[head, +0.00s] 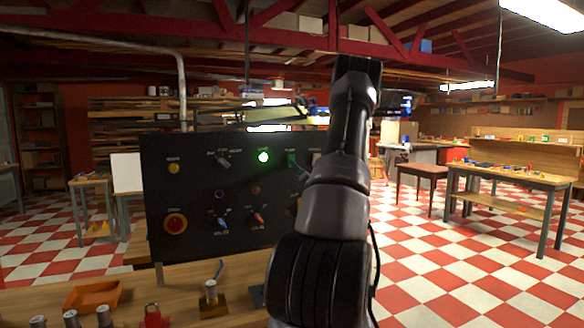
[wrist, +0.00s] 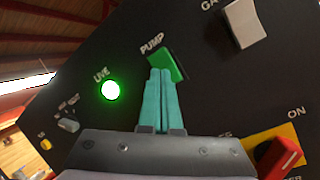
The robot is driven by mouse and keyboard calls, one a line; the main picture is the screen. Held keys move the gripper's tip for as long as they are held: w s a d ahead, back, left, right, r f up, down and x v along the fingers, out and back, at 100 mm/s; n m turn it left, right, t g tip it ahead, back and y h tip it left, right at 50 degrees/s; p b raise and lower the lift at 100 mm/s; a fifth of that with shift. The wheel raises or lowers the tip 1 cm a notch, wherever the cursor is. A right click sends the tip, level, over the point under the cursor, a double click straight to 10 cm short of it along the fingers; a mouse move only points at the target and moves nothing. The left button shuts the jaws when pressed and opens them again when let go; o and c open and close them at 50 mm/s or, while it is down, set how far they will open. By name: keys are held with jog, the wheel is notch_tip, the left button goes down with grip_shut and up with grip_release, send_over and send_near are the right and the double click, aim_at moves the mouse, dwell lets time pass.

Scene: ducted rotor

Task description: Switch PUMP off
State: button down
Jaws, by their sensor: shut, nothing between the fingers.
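The PUMP switch is a green rocker (wrist: 172,62) on a black panel, just beside its PUMP label in the wrist view. My gripper (wrist: 160,72) has teal fingers pressed together with nothing between them. Its tips are at the green rocker and cover part of it; I cannot tell whether they touch it. Which way the rocker is tipped is not clear. In the head view the black panel (head: 190,195) stands upright on a bench, and my arm hides its right part.
A LIVE lamp (wrist: 110,90) glows green beside the PUMP switch. A pale rocker (wrist: 243,25) sits at upper right, and a red handle on a yellow plate (wrist: 280,155) at lower right. An orange tray (head: 93,296) and several small items lie on the bench before the panel.

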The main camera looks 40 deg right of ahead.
jog(key=shift+w+f, duration=0.2)
jog(key=shift+w, duration=0.2)
dwell(0.4)
jog(key=shift+s, duration=0.1)
jog(key=shift+s+a+r, duration=0.1)
jog(key=shift+s+r, duration=0.25)
jog(key=shift+s, duration=0.35)
jog(key=s, duration=0.1)
jog(key=s+r, duration=0.1)
jog(key=s, duration=0.1)
jog(key=s+a+r, duration=0.1)
jog(key=shift+s+r, duration=0.1)
jog(key=shift+s, duration=0.1)
dwell(0.4)
dwell(0.3)
